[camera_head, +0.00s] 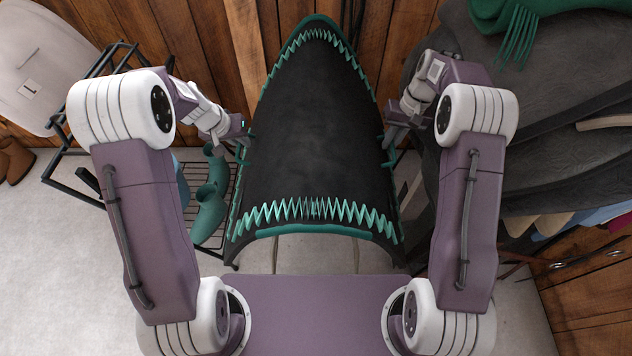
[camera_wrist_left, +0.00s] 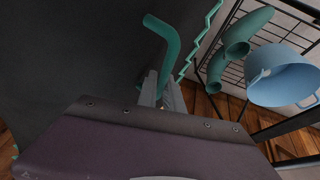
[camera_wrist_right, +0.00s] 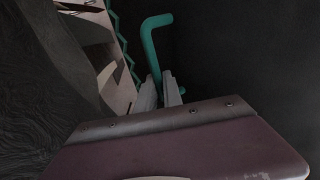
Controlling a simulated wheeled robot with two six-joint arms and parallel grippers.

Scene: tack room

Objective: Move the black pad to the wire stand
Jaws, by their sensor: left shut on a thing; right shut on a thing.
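The black pad (camera_head: 310,135) has green zigzag trim and a green rim, and fills the middle of the head view between my arms. My left gripper (camera_head: 243,138) is shut on a green bent handle at the pad's left side; the handle shows in the left wrist view (camera_wrist_left: 165,40). My right gripper (camera_head: 388,140) is shut on a matching handle at the right side, seen in the right wrist view (camera_wrist_right: 152,45). A black wire rack (camera_head: 60,180) at the left may be the wire stand; I cannot tell. What lies under the pad is hidden.
Dark coats (camera_head: 560,130) and a green fringed scarf (camera_head: 520,20) hang close on the right. Brown boots (camera_head: 15,158) are at the far left. Floor (camera_head: 60,290) is clear at lower left.

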